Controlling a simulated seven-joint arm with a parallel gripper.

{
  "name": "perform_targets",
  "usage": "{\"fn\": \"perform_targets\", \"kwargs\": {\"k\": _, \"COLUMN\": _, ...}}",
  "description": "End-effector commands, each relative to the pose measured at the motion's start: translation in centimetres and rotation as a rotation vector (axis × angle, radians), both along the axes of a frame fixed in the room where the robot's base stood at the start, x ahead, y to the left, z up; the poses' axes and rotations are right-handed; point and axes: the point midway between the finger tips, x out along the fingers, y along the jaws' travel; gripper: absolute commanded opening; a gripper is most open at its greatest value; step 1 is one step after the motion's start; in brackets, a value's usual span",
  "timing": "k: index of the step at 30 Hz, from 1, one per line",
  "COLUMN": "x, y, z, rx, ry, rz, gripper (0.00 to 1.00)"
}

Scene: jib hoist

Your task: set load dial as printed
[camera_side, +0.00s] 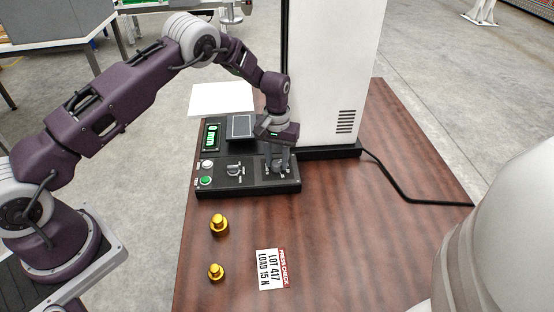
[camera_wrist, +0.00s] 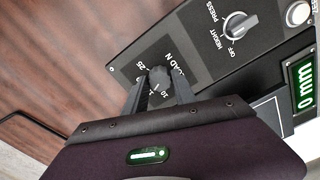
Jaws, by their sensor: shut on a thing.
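The load dial (camera_wrist: 158,77) is a grey knob on the black control panel (camera_side: 250,185), beside the printed words "LOAD N" and scale numbers including 10 and 25. Its exact pointer setting is hard to read. My gripper (camera_wrist: 160,88) is shut on the dial, one finger on each side. A white card (camera_side: 268,270) with a red strip lies on the table and reads "PRESS CHECK, LOT 417, LOAD 15 N".
The panel has a selector knob (camera_side: 234,170) labelled OFF, HEIGHT, PRESS, a white button (camera_side: 207,164), a green button (camera_side: 205,181) and a display (camera_side: 212,137) reading "0 mm". Two brass weights (camera_side: 219,226) (camera_side: 216,272) stand in front. A white column (camera_side: 330,75) rises behind.

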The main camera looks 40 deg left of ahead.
Motion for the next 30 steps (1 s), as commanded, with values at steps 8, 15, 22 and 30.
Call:
{"fn": "perform_targets", "kwargs": {"k": 8, "x": -0.1, "y": -0.1, "z": 0.0, "rx": -0.002, "ry": 0.001, "rz": -0.002, "gripper": 0.0}}
{"fn": "perform_targets", "kwargs": {"k": 15, "x": 0.0, "y": -0.1, "z": 0.0, "rx": -0.001, "ry": 0.002, "rz": -0.001, "gripper": 0.54}}
{"fn": "perform_targets", "kwargs": {"k": 22, "x": 0.0, "y": 0.0, "z": 0.1, "rx": 0.0, "ry": 0.001, "rz": -0.001, "gripper": 0.54}}
{"fn": "perform_targets", "kwargs": {"k": 30, "x": 0.0, "y": 0.0, "z": 5.0, "rx": -0.001, "ry": -0.003, "rz": -0.001, "gripper": 0.54}}
